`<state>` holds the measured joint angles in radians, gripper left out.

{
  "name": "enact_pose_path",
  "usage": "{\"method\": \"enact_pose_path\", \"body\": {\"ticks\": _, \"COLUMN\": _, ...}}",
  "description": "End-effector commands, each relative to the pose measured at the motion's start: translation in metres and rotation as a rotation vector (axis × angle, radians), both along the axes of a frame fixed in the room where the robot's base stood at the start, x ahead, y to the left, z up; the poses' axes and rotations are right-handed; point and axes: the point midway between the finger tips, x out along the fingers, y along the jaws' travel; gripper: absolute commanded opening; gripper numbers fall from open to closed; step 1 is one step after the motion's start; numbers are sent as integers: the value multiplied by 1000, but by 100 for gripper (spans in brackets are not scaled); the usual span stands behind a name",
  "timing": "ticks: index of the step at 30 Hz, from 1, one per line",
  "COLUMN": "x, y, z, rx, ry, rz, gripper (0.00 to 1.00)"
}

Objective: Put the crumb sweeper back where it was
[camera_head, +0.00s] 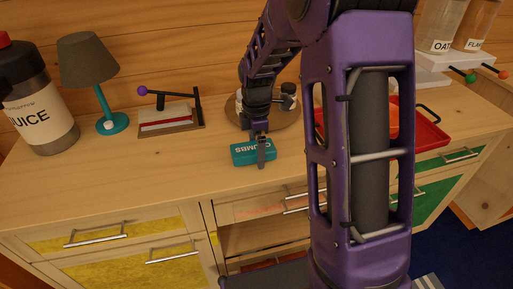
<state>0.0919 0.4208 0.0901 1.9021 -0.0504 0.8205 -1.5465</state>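The crumb sweeper (243,154) is a small teal block with white lettering reading "CRUMBS", upside down in the picture. It is at the counter top (170,180), near the front edge; I cannot tell whether it rests there or is slightly raised. My gripper (261,152) points down at the sweeper, with one dark finger across its front face. The other finger is hidden, so I cannot tell whether the gripper is closed on it.
A round wooden board (287,117) with small jars is behind my gripper. Left are a wooden stand with a purple-knobbed lever (168,116), a teal lamp (103,85) and a juice bottle (38,110). A red tray (432,137) is right, partly behind my arm. The left front counter is clear.

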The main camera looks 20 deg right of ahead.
Motion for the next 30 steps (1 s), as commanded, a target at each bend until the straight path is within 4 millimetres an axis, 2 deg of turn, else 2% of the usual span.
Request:
{"method": "enact_pose_path", "body": {"ticks": 5, "x": 0, "y": 0, "z": 2, "rx": 0, "ry": 0, "rz": 0, "gripper": 100}}
{"method": "enact_pose_path", "body": {"ticks": 8, "x": 1, "y": 0, "z": 11, "rx": 0, "ry": -2, "rz": 0, "gripper": 100}}
{"method": "enact_pose_path", "body": {"ticks": 21, "x": 0, "y": 0, "z": 99, "rx": 0, "ry": -3, "rz": 0, "gripper": 100}}
{"method": "enact_pose_path", "body": {"ticks": 25, "x": 1, "y": 0, "z": 115, "rx": 0, "ry": -3, "rz": 0, "gripper": 100}}
{"method": "enact_pose_path", "body": {"ticks": 30, "x": 0, "y": 0, "z": 123, "rx": 0, "ry": 1, "rz": 0, "gripper": 100}}
